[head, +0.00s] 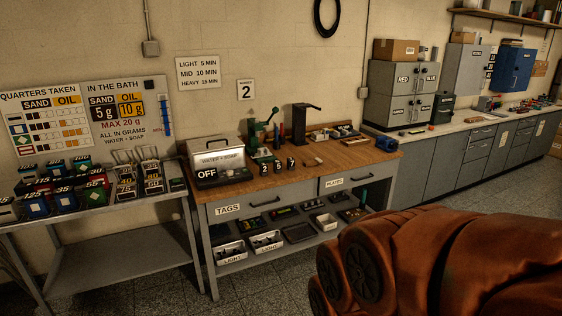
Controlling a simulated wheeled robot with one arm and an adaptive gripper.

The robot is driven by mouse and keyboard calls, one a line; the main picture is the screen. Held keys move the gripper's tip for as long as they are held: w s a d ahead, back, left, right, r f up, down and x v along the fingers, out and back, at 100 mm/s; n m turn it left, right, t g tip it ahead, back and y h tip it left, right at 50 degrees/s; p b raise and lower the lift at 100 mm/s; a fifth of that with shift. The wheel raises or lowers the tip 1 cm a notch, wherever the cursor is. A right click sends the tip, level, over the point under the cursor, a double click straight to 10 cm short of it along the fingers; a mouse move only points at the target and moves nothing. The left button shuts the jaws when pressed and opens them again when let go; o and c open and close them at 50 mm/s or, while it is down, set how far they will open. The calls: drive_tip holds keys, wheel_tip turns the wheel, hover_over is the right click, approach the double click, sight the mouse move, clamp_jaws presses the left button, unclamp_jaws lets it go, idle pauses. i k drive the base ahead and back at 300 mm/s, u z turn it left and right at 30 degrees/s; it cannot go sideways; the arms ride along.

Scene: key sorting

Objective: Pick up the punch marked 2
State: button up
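The punch marked 2 (265,170) appears to be the leftmost of a short row of small dark blocks on the wooden workbench top (225,191). Its white mark is small but looks like a 2. Beside it, to the right, stand a second dark punch (278,168), whose mark looks like a 5, and a third punch (291,164), whose mark is hard to read. All appear upright. My orange arm fills the lower right of the head view, apart from the bench. My gripper is not in view.
Floor in front of the workbench is clear.

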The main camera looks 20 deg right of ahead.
sight(262, 166)
drive_tip(key=z, duration=0.15)
drive_tip(key=i, duration=0.65)
drive_tip(key=u, duration=0.7)
drive_tip(key=i, duration=1.95)
drive_tip(key=z, duration=0.8)
